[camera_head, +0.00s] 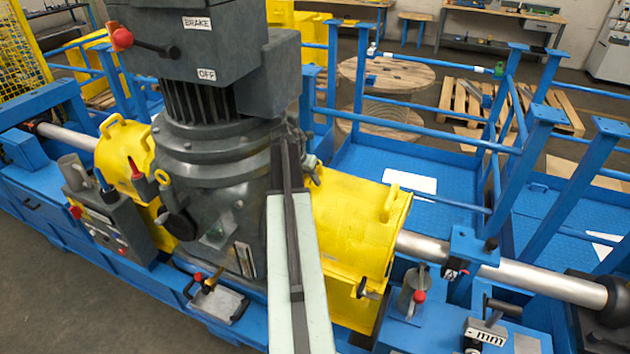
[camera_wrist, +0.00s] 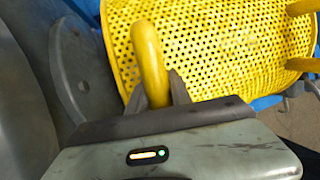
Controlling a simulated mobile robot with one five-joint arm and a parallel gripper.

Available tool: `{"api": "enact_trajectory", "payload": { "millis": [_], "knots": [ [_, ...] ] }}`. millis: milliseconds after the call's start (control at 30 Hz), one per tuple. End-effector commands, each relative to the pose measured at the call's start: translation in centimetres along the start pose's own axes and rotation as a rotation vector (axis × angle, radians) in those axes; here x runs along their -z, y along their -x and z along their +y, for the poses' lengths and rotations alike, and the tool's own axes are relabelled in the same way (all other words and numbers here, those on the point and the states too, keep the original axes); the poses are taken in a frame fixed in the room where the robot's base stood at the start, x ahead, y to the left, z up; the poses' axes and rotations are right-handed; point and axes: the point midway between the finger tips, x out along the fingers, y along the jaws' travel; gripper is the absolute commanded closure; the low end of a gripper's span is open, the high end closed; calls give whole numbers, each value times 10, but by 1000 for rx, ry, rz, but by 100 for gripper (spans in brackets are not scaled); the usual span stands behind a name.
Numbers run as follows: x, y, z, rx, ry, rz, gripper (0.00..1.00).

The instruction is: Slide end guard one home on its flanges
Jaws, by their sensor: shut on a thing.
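A yellow perforated guard (camera_wrist: 215,50) fills much of the wrist view. My gripper (camera_wrist: 157,88) is shut on its yellow loop handle (camera_wrist: 147,48), with a finger on each side. In the head view a yellow guard (camera_head: 350,215) lies over the shaft, right of the grey gear housing (camera_head: 215,165). My arm crosses in front of its left end and hides that edge. My gripper is not clear there. Another yellow guard (camera_head: 122,150) with a handle sits left of the housing. I cannot tell which is end guard one, or whether the flanges are seated against.
The steel shaft (camera_head: 535,278) runs right to a dark end block. Blue railings (camera_head: 440,130) and a blue platform (camera_head: 385,170) lie behind. A control box (camera_head: 108,220) stands left; clamps and tools sit on the blue frame at lower right.

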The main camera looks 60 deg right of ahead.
Motion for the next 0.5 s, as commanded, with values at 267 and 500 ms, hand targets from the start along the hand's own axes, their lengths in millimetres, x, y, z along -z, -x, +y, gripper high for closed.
{"api": "enact_trajectory", "payload": {
  "millis": [267,500],
  "knots": [
    [1,1,2,-3,-2,1,64],
    [1,0,2,-1,-1,1,49]
  ]
}}
